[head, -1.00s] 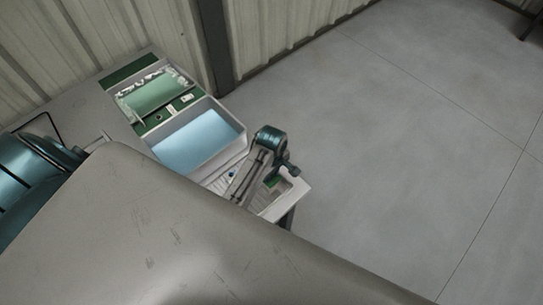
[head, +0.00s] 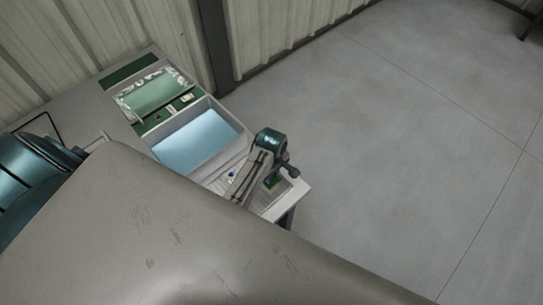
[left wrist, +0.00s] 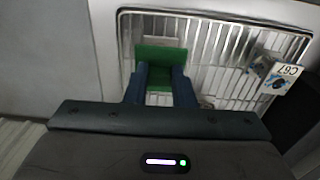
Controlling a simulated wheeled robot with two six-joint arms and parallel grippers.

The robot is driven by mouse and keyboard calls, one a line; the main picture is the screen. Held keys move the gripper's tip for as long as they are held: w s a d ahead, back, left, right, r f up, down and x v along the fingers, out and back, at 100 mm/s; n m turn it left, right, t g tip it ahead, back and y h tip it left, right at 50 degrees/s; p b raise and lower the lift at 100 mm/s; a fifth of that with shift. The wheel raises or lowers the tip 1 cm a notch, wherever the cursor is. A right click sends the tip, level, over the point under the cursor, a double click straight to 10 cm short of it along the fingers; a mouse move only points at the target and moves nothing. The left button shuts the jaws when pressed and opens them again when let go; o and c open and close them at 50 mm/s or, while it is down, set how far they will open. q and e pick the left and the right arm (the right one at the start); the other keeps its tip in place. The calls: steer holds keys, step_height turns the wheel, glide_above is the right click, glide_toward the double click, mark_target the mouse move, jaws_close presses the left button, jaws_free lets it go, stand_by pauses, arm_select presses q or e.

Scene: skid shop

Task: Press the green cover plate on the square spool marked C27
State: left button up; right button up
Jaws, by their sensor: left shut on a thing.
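In the left wrist view a green plate (left wrist: 160,56) sits between the two blue fingers of my left gripper (left wrist: 160,84), which is shut on it. The plate is above a white wire rack. A small grey part (left wrist: 262,66) with a white tag (left wrist: 286,74) is on the rack to the right, apart from the plate. The tag is tilted and its marking is hard to read. In the head view my left wrist is over the bench's near right corner, with a bit of green (head: 274,181) beside it. My right gripper is not in view.
The head view shows a light blue tray (head: 198,143) and a green-lined tray (head: 152,92) with clear wrapping, on the grey bench (head: 60,95). A corrugated wall (head: 160,30) stands behind.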

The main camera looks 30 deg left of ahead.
arm_select(q)
steer(key=shift+f, duration=0.15)
stand_by(0.3)
steer(key=o, duration=1.4)
steer(key=shift+o, duration=0.2)
steer(key=shift+r, duration=4)
jaws_close()
